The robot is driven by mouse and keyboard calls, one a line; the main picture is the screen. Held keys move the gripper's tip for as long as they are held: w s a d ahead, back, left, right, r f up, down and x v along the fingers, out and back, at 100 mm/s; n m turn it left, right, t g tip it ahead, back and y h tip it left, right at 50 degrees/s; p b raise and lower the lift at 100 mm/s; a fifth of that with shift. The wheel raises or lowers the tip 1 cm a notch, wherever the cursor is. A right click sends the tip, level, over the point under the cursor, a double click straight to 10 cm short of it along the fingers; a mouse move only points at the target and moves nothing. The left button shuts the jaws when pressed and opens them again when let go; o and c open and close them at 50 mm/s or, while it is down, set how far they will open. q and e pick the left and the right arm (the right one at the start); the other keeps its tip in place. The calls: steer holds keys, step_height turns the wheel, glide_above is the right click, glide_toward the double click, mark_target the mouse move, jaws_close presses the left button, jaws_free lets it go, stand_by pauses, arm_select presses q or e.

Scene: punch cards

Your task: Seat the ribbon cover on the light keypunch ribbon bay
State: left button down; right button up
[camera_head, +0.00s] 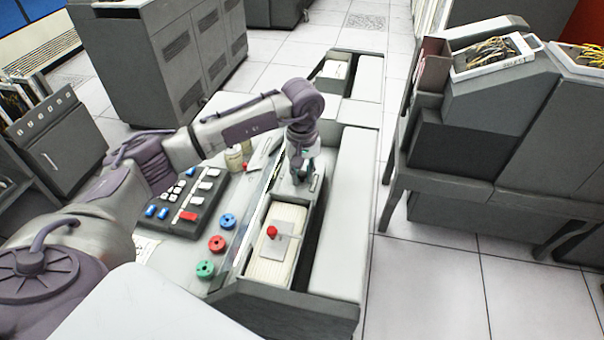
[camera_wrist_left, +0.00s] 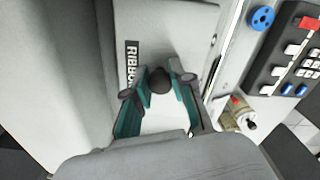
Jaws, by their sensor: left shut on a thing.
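The ribbon cover is a light grey plate (camera_wrist_left: 185,28) with a dark label reading "RIBBO…" and a dark round knob (camera_wrist_left: 160,80). My left gripper (camera_wrist_left: 162,82) is shut on that knob, its teal fingers on either side. In the head view my left gripper (camera_head: 301,178) points down over the light keypunch (camera_head: 346,215), behind the card bed. The cover (camera_head: 287,191) shows only partly below it there. The ribbon bay is hidden under cover and gripper. I cannot tell whether the cover touches the bay's rim or hovers. My right gripper is out of view.
A card stack with a red-knobbed weight (camera_head: 272,232) lies in front of the gripper. Blue (camera_head: 228,221), red (camera_head: 217,243) and green (camera_head: 205,269) spools and a dark keyboard (camera_head: 190,200) are to the left. Small bottles (camera_head: 234,160) stand near my left arm. Grey cabinets stand at right.

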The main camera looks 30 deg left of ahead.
mark_target(302, 173)
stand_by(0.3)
arm_select(q)
steer(key=c, duration=0.5)
jaws_free()
steer(key=shift+r+p, duration=2)
steer(key=shift+r, duration=2.5)
